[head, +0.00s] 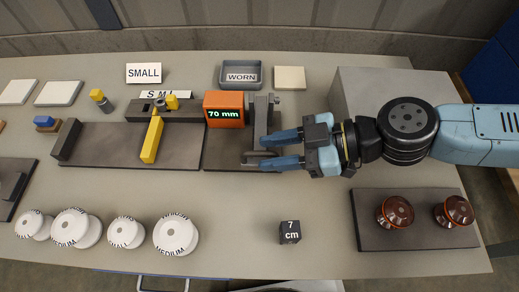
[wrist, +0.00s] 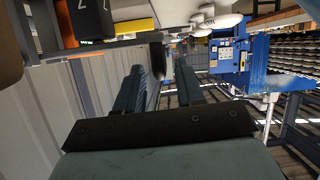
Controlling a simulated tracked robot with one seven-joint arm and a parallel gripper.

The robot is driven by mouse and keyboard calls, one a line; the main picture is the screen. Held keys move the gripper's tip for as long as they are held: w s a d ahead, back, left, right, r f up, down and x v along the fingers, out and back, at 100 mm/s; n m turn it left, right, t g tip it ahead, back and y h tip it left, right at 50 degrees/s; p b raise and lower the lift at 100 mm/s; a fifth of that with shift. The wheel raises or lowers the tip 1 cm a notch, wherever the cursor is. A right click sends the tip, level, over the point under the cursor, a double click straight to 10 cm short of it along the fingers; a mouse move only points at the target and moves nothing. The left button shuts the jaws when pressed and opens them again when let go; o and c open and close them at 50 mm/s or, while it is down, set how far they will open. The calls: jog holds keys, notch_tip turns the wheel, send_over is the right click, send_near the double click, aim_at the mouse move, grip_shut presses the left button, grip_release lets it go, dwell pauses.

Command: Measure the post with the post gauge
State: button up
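The post gauge has an orange readout (head: 224,109) showing 70 mm in green and a dark base plate (head: 226,152). A grey upright (head: 261,116) stands on this plate, with a low rounded grey part in front of it. My gripper (head: 266,151) reaches in from the right, its two blue fingers apart, close to the upright and the rounded part. In the wrist view the fingers (wrist: 160,75) are also apart, with a dark rounded piece (wrist: 158,58) near their tips; contact is unclear. I cannot tell which piece is the post. A black 7 cm block (head: 290,232) sits in front.
White spools (head: 176,234) marked MEDIUM or SMALL line the front left. Two brown insulators (head: 396,212) stand on a dark plate at right. A fixture with a yellow bar (head: 152,139) is left of the gauge. A WORN tray (head: 241,76) is behind.

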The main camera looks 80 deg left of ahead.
jog(key=v, duration=0.9)
jog(key=shift+w, duration=0.15)
jog(key=shift+r, duration=0.1)
dwell(0.3)
